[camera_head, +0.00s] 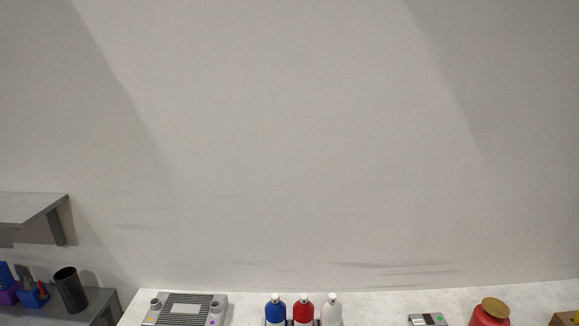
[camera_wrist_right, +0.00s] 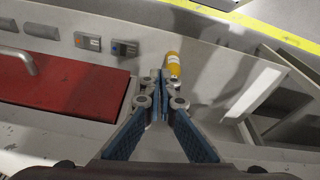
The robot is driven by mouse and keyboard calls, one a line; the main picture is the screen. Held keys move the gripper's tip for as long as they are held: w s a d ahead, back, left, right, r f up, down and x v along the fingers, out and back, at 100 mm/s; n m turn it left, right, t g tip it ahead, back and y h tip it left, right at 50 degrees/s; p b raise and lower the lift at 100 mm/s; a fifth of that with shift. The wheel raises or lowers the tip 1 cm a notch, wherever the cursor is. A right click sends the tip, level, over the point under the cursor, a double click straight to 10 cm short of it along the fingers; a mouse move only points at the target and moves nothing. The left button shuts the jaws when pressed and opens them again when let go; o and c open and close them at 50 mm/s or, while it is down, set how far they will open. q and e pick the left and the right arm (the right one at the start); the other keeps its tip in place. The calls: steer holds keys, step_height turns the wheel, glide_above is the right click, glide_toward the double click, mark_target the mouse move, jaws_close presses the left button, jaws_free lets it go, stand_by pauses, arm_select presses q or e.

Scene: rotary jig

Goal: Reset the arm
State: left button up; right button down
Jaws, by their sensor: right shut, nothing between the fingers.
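My right gripper (camera_wrist_right: 161,84) shows in the right wrist view, with its blue-padded fingers together at the tips and nothing between them. It points toward a grey bench front, and a yellow-orange cylinder (camera_wrist_right: 173,64) stands just beyond and right of the fingertips. Neither gripper and neither arm shows in the head view. My left gripper is not in view. No rotary jig can be made out for certain in either view.
The head view shows mostly bare wall above a white counter (camera_head: 250,296) with a grey device (camera_head: 186,309), several bottles, and a red jar (camera_head: 490,313). A shelf (camera_head: 30,208) is at left. The wrist view shows a red panel (camera_wrist_right: 60,84) and small switch boxes (camera_wrist_right: 88,41).

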steer(key=s+f+b, duration=0.3)
steer(key=s+f, duration=0.1)
steer(key=f, duration=1.1)
steer(key=s+d+f+g+b, duration=0.1)
steer(key=s+d+f+b, duration=0.2)
steer(key=s+f, duration=1.3)
step_height(320, 180, down, 3)
steer(key=shift+d+f+g+b, duration=0.1)
steer(key=shift+d+g+b, duration=0.1)
steer(key=shift+g+b, duration=0.35)
steer(key=shift+s, duration=0.1)
